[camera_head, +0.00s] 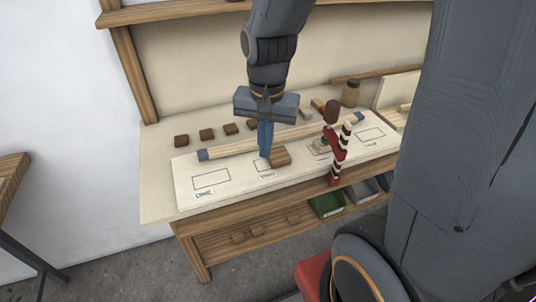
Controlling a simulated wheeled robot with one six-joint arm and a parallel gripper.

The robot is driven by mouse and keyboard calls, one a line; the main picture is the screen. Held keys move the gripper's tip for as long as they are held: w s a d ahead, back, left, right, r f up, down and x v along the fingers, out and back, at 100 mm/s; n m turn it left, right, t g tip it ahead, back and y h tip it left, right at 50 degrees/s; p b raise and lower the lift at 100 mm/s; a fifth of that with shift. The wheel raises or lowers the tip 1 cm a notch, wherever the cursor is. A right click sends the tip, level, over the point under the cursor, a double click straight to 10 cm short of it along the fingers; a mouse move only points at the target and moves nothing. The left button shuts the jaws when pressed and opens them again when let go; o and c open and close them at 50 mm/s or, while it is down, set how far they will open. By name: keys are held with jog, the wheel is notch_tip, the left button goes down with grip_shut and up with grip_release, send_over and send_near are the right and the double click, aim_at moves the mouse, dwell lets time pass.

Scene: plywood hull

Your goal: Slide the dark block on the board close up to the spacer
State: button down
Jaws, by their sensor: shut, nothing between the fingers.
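A brown block (281,156) lies on the white board (225,190), just right of the outline marked TWO. It is the darkest block on the board. My gripper (265,156) is shut and empty. Its blue fingers point down at the block's left side; I cannot tell whether they touch it. A small pale piece (320,146) farther right on the board, partly behind a red clamp (335,150), may be the spacer, but I cannot tell for sure. A gap of bare board shows between the block and that piece.
A long pale bar (235,148) with blue ends lies along the back of the board. Several dark blocks (206,134) sit behind it on the table. The clamp with striped parts stands upright at the board's front edge. A jar (350,93) stands back right.

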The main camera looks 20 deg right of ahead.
aim_at(251, 168)
jog(key=w+a+r+m+g+b, duration=0.1)
jog(key=w+a+m, duration=0.1)
jog(key=w+m, duration=0.65)
jog(key=s+f+m, duration=0.1)
jog(key=f, duration=0.2)
jog(key=f+m+p, duration=0.1)
jog(key=f, duration=0.2)
jog(key=s+f+m, duration=0.1)
jog(key=f, duration=0.2)
jog(key=shift+s+a+f, duration=0.1)
jog(key=shift+s+f, duration=0.2)
jog(key=shift+f, duration=0.1)
jog(key=d+p, duration=0.1)
jog(key=d, duration=0.1)
jog(key=shift+d+r, duration=0.15)
jog(key=shift+d, duration=0.15)
jog(key=shift+d+p, duration=0.4)
jog(key=shift+d, duration=0.3)
